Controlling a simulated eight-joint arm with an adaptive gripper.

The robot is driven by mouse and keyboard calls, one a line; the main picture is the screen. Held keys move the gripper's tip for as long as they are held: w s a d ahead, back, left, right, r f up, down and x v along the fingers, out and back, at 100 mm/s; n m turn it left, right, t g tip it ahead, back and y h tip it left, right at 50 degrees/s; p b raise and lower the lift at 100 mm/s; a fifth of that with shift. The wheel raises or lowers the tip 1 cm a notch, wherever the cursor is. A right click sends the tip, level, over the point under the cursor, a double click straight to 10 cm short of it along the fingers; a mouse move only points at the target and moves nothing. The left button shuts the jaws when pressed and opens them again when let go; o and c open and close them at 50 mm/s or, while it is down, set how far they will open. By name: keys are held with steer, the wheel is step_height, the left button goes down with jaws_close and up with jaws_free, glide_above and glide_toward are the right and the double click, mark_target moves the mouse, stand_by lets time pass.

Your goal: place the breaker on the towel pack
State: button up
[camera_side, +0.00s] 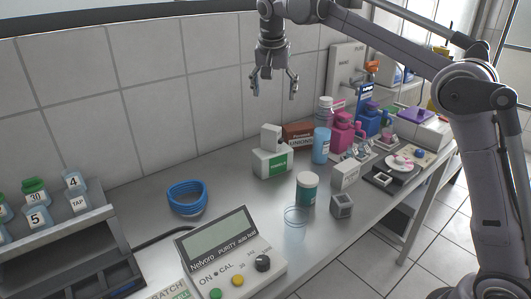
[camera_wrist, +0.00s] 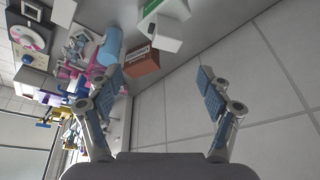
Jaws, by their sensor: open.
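My gripper (camera_side: 275,86) is open and empty, high above the bench near the tiled wall. Its spread fingers also show in the wrist view (camera_wrist: 160,82). A small grey block with a dark recess, perhaps the breaker (camera_side: 341,205), sits near the bench's front edge, well below and right of my gripper. A white pack with a green label, perhaps the towel pack (camera_side: 265,163), stands below my gripper, with a smaller white block (camera_side: 271,137) on top or just behind; I cannot tell which. The pack is partly cut off in the wrist view (camera_wrist: 150,8). No label confirms either name.
A teal-labelled jar (camera_side: 307,189), a white carton (camera_side: 346,174), a blue bottle (camera_side: 321,145) and a brown box (camera_side: 298,135) stand around the pack. A blue coil (camera_side: 187,196) and a meter (camera_side: 230,256) lie to the left. Bare bench separates coil and pack.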

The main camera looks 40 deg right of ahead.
steer(key=s+f+n+t+y, duration=0.1)
steer(key=s+f+n, duration=0.15)
steer(key=s, duration=0.55)
steer(key=s+f+n+t+y, duration=0.1)
steer(key=s+n, duration=0.2)
steer(key=s, duration=0.5)
steer(key=s+a+f+n+t+y, duration=0.1)
steer(key=s+f+n, duration=0.3)
steer(key=s+f, duration=0.8)
steer(key=shift+s+a+f+t, duration=0.4)
steer(key=shift+s+a+t, duration=0.2)
steer(key=shift+s, duration=0.15)
